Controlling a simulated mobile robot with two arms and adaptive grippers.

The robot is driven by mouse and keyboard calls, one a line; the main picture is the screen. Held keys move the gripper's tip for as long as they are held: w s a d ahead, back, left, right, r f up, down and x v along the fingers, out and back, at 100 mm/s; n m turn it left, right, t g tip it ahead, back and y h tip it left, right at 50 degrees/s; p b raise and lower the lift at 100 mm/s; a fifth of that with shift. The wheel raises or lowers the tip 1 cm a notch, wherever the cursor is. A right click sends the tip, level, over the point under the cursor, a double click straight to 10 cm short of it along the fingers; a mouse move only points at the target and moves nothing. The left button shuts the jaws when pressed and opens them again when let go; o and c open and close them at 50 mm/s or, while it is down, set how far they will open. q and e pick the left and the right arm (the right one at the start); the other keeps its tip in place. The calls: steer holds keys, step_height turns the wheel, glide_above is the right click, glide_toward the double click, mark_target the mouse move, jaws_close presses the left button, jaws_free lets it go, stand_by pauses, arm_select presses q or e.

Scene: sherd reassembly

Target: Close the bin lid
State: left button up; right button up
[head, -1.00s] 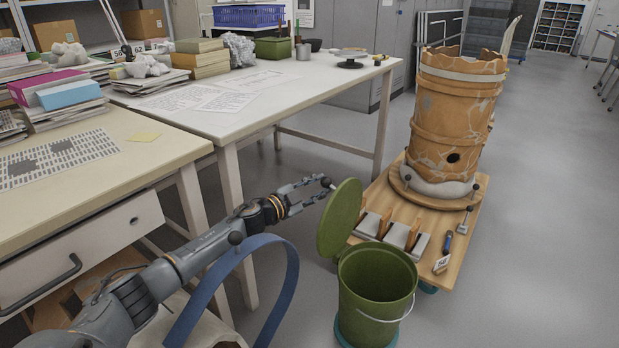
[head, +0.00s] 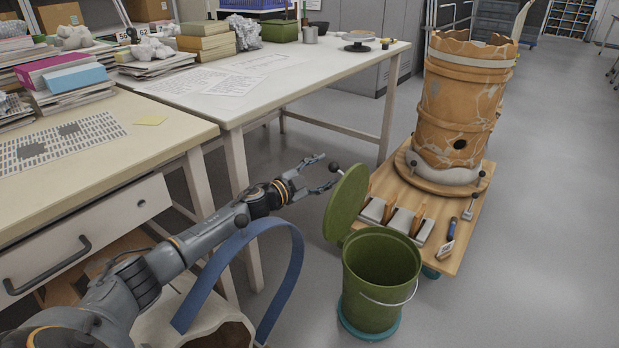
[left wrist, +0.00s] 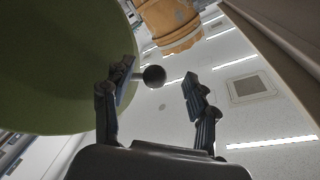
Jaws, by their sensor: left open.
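The green bin (head: 380,285) stands open on the floor. Its round green lid (head: 346,205) is raised near upright at the bin's far left rim. A dark ball knob (head: 337,168) sticks out from the lid on a short stem. My left gripper (head: 328,172) is open at the knob, fingers spread to either side of it in the picture. In the left wrist view the lid (left wrist: 55,60) fills the upper left, and the knob (left wrist: 153,76) appears between the open fingers (left wrist: 160,88); contact cannot be told. My right gripper is not in view.
A wooden dolly (head: 462,225) with a large cracked orange vessel (head: 462,100) stands behind the bin. White worktables (head: 240,105) line the left. A blue band (head: 285,285) arches beside my left arm. The floor right of the bin is clear.

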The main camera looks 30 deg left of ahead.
arm_select(q)
steer(key=v, duration=1.1)
steer(key=shift+s+r, duration=0.1)
steer(key=shift+s, duration=0.05)
